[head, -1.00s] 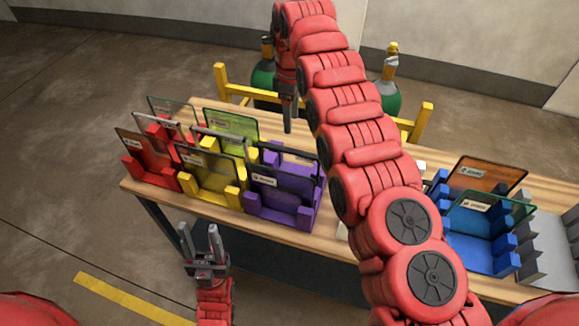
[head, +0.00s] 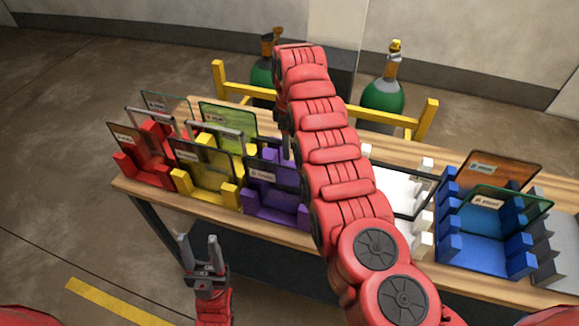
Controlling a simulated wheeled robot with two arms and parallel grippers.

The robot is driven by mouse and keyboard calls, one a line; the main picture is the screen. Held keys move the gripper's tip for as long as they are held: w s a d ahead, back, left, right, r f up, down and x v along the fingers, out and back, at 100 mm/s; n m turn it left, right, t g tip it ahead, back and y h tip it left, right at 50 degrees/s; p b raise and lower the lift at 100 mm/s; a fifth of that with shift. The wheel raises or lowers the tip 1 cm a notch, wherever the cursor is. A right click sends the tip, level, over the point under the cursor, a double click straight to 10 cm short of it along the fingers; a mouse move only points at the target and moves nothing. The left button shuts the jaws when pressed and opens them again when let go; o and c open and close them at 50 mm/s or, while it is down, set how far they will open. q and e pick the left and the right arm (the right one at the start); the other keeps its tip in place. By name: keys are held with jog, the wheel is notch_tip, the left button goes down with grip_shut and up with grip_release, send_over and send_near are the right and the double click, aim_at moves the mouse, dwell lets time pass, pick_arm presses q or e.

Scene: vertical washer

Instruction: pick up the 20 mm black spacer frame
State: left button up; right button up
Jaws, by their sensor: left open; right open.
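A dark top bar (head: 270,140), which looks like the black spacer frame, stands upright in the purple rack (head: 272,212), behind a dark-tinted pane. My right arm hides its right part, and its size label is not readable. My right gripper (head: 285,146) points down at the back of the purple rack, close to this bar. It is open. I cannot tell whether its fingers straddle the bar or stand beside it. My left gripper (head: 198,241) is open and empty, pointing up in front of the bench.
The red rack (head: 130,165) and yellow rack (head: 183,181) hold panes and grey-barred frames. Right of my arm stand a white rack (head: 422,243) with a dark-edged frame or pane, a blue rack (head: 470,250) with panes, and a grey rack (head: 560,265). Green gas cylinders (head: 383,100) stand behind.

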notch_tip(320, 180, down, 4)
jog(key=shift+r+p, duration=0.15)
jog(key=shift+p, duration=0.65)
jog(key=shift+a, duration=0.1)
grip_shut()
dwell(0.6)
